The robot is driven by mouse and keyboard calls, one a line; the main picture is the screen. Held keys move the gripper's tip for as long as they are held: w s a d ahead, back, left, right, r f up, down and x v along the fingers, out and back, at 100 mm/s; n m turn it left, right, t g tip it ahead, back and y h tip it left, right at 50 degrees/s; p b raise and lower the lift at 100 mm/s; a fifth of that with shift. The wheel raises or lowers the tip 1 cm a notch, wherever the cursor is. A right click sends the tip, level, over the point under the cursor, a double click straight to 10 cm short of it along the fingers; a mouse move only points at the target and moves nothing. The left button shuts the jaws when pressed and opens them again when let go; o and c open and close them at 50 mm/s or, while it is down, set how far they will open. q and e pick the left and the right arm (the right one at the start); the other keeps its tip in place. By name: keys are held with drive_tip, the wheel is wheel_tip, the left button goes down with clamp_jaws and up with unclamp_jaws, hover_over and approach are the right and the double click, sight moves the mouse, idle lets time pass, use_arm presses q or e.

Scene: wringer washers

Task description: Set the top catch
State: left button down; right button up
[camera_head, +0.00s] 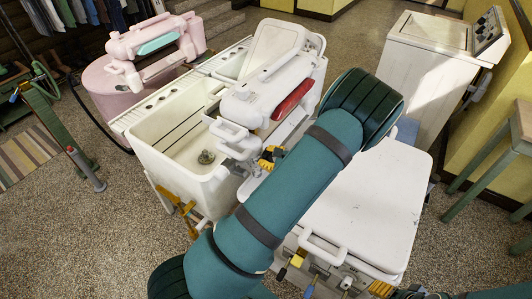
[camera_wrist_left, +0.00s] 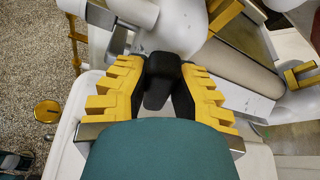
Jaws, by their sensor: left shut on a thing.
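The white wringer head (camera_head: 256,98) with a red bar (camera_head: 293,99) stands between the tubs. My left gripper (camera_head: 270,156) is at its near lower end, partly covered by my teal arm. In the left wrist view, the yellow toothed fingers of the left gripper (camera_wrist_left: 160,92) close on a dark blunt knob (camera_wrist_left: 162,68), which seems to be the catch; its base is hidden. A pale roller (camera_wrist_left: 238,68) lies beside it. What looks like my right gripper (camera_head: 382,289) is cut off at the bottom edge, its fingers unclear.
A white double tub (camera_head: 165,137) stands left of the wringer and a white lidded washer (camera_head: 363,205) right of it. A pink washer (camera_head: 112,92) stands behind. A white top-loader (camera_head: 425,65) and a green table (camera_head: 500,150) are at right. Open floor lies at lower left.

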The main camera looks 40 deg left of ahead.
use_arm(q)
drive_tip(key=shift+w+a+r+m+g+p, duration=0.1)
drive_tip(key=shift+w+m+g+p, duration=0.75)
drive_tip(key=shift+m+p, duration=0.45)
drive_tip(key=shift+s, duration=0.1)
drive_tip(key=c, duration=0.7)
unclamp_jaws()
drive_tip(key=shift+c, duration=0.2)
drive_tip(key=v, duration=1.2)
drive_tip(key=shift+r, duration=0.2)
drive_tip(key=shift+a, duration=0.1)
